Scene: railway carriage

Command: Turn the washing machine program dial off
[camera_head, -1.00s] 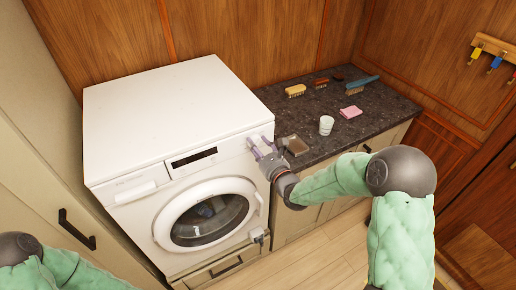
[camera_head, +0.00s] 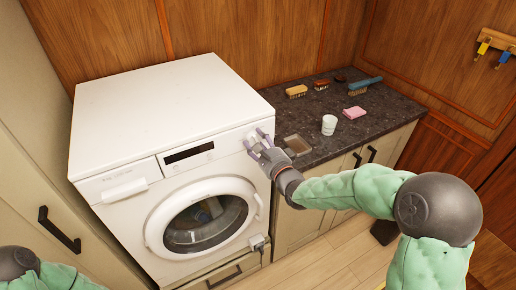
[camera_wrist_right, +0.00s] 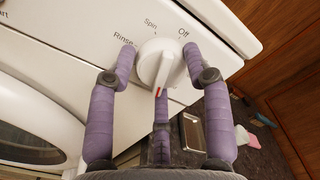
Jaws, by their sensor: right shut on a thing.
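The white washing machine (camera_head: 165,105) stands against the wooden wall. Its white program dial (camera_wrist_right: 160,62) is at the right end of the front panel, with "Rinse", "Spin" and "Off" printed around it in the right wrist view. The dial's red mark is at the bottom of its grip, toward my gripper, and away from "Off" at upper right. My right gripper (camera_wrist_right: 160,68) is shut on the dial, with purple fingers on both sides and a third below. In the head view my right gripper (camera_head: 258,149) partly hides the dial. My left gripper is out of view.
A dark counter (camera_head: 325,155) right of the machine holds a white cup (camera_head: 329,125), a pink sponge (camera_head: 354,112), a metal tray (camera_head: 297,145) and several brushes. A small grey fitting (camera_head: 257,243) is low at the machine's front right. Floor (camera_head: 335,260) is clear below.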

